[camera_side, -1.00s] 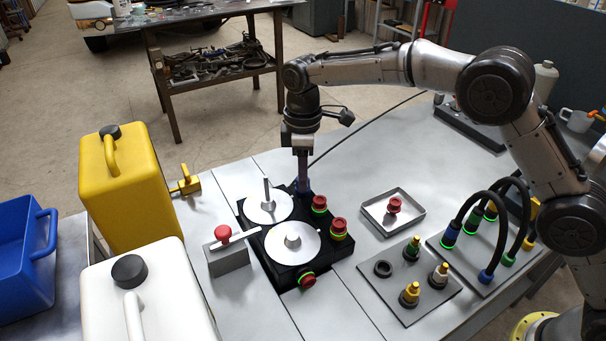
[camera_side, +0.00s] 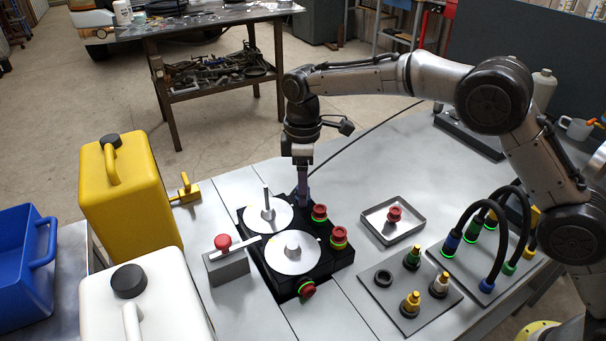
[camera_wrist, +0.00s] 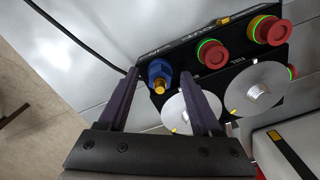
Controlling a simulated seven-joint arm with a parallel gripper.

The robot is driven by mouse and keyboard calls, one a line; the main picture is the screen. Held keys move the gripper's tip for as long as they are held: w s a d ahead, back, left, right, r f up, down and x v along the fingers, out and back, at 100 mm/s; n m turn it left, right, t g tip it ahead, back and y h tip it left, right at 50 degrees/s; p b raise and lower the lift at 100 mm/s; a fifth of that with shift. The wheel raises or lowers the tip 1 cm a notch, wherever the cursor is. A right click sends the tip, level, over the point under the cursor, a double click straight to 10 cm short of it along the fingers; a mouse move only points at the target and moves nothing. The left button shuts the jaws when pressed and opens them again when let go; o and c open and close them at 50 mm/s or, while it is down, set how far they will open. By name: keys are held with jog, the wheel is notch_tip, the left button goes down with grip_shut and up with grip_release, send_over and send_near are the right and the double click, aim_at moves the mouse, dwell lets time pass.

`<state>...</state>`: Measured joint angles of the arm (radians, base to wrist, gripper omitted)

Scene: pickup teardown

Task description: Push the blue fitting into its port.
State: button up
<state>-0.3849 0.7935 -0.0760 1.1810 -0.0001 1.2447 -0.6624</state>
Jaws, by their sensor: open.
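The blue fitting (camera_wrist: 159,72) with a brass tip stands at a corner of the black block (camera_wrist: 185,65) in the wrist view. Its port is hidden beneath it, so how far it is seated cannot be told. No green ring shows around it. My gripper (camera_wrist: 161,78) is open, with one finger on each side of the fitting; whether either touches it is unclear. In the side view my gripper (camera_side: 302,195) points down at the far corner of the block, and its fingers mostly hide the fitting.
Red fittings with green rings, including one at the right corner (camera_side: 338,236), and two silver discs (camera_side: 285,262) crowd the block. A grey tray (camera_side: 408,222) with a red fitting and a grey plate (camera_side: 390,312) with several fittings stand right. A black cable (camera_wrist: 88,44) runs close by.

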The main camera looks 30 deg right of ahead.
notch_tip(320, 180, up, 18)
jog(key=d+t, duration=0.1)
jog(key=d, duration=0.1)
jog(key=s+d+r+m+t, duration=0.1)
jog(key=s+d+r+m, duration=0.1)
jog(key=s+d+r, duration=0.75)
jog(key=s+d+m+t, duration=0.2)
jog(key=s+d+m, duration=0.35)
jog(key=s, duration=1.05)
jog(key=s+d+f+m, duration=0.2)
jog(key=s+f, duration=0.3)
jog(key=f, duration=0.3)
jog(key=s+d+f+m+t, duration=0.1)
jog(key=s+d+f+m, duration=0.1)
jog(key=s+f, duration=0.3)
jog(key=shift+f+t, duration=0.3)
jog(key=shift+f, duration=1.55)
